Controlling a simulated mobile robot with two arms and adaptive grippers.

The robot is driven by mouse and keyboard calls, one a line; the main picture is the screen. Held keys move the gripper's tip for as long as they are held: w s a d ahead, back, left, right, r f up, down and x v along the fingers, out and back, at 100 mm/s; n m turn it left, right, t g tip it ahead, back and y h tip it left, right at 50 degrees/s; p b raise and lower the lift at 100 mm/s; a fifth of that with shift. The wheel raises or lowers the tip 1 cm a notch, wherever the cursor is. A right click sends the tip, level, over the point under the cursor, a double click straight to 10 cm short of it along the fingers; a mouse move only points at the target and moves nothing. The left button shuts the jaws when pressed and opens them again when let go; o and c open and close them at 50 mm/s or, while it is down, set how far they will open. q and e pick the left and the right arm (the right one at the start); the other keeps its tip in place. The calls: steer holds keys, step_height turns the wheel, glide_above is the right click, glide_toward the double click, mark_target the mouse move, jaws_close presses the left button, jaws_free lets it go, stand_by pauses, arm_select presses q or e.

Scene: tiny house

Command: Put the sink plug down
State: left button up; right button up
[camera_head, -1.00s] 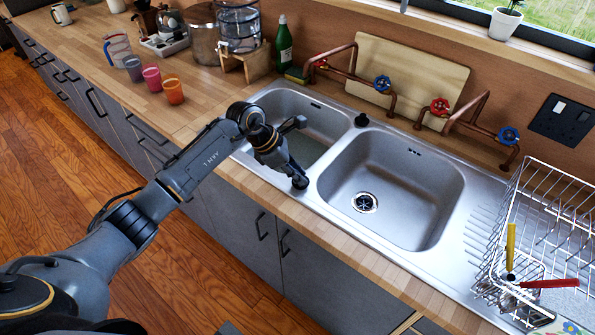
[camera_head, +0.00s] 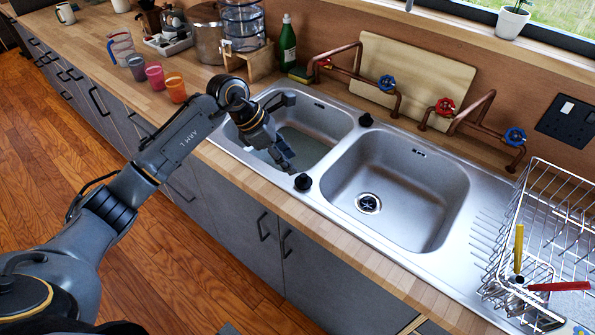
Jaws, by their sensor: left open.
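A small black sink plug (camera_head: 303,182) sits on the steel front rim of the sink (camera_head: 318,175), by the divider between the two bowls. A similar black plug (camera_head: 366,119) sits on the back rim. My left gripper (camera_head: 289,134) is open and empty over the left bowl (camera_head: 320,120). Its lower fingertip is up and left of the front plug, with a small gap showing between them. The right bowl's drain (camera_head: 368,203) is uncovered. My right gripper is out of view.
Copper pipes with red and blue taps (camera_head: 445,107) stand behind the sink. A wire dish rack (camera_head: 545,225) is at the right. A green bottle (camera_head: 287,45) and coloured cups (camera_head: 155,78) stand on the counter to the left.

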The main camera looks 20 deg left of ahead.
arm_select(q)
steer(key=b+v, duration=0.1)
steer(key=v, duration=0.4)
steer(key=shift+a+r, duration=0.1)
steer(key=shift+r, duration=0.15)
